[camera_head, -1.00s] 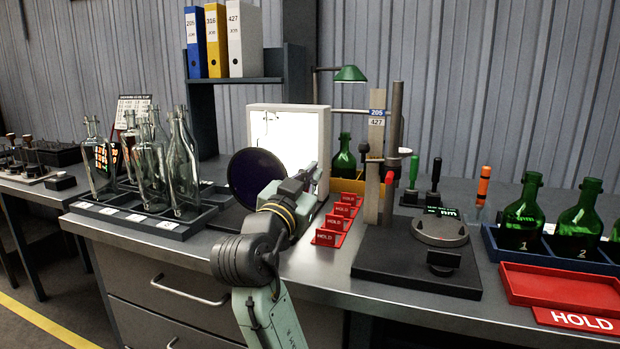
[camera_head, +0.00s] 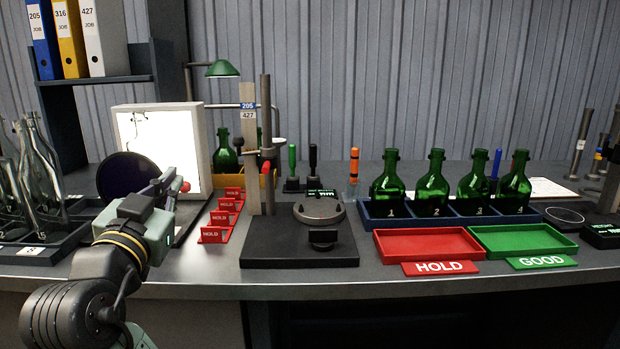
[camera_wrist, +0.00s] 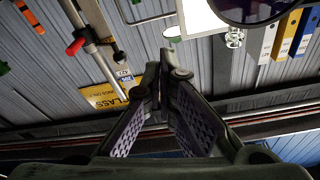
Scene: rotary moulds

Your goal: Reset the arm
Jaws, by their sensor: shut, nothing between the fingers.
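My arm reaches in from the lower left of the head view. My gripper (camera_head: 172,180) is held above the bench, in front of the lit white panel (camera_head: 160,148) and just right of the dark round disc (camera_head: 125,178). In the wrist view the two fingers of my gripper (camera_wrist: 165,62) meet at their tips, with nothing between them. The wrist view looks past them at the ribbed wall, with the picture turned over.
Red HOLD markers (camera_head: 221,218) and a black gauge stand (camera_head: 300,244) are right of my gripper. Clear bottles (camera_head: 38,180) stand at left. Green bottles (camera_head: 432,185) stand in a blue rack, behind a red tray (camera_head: 428,243) and a green tray (camera_head: 522,240).

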